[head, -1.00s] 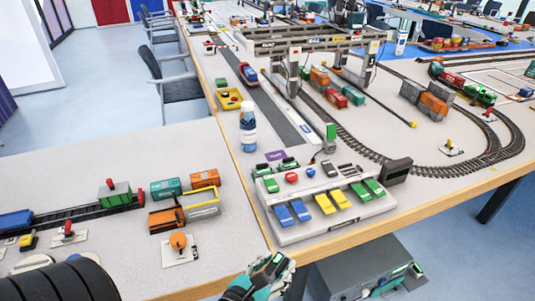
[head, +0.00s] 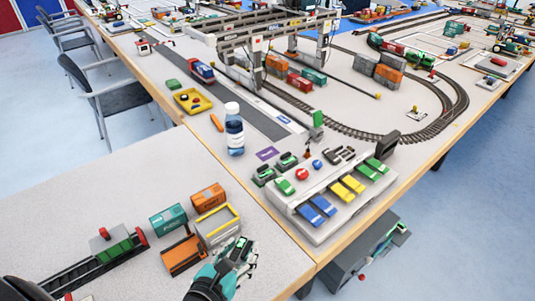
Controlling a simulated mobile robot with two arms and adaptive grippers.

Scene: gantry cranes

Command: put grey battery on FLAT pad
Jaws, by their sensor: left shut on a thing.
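My left gripper (head: 240,248) is teal and black, low in the middle of the head view. It is shut on a small dark piece with green on it. The fingers hide much of this piece, and I cannot tell for sure that it is the grey battery. The gripper is over the near table, just right of the orange open wagon. A purple pad (head: 267,153) with lettering too small to read lies on the far table behind the control box. Two dark pieces with green tops (head: 264,175) (head: 288,160) stand near this pad. My right gripper is not in view.
The white control box (head: 325,200) has blue, yellow and green levers. A blue bottle (head: 234,131) stands left of the purple pad. A grey crate with yellow rim (head: 217,231) and orange wagon (head: 183,256) are beside my gripper. Gantry cranes (head: 262,35) stand farther back.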

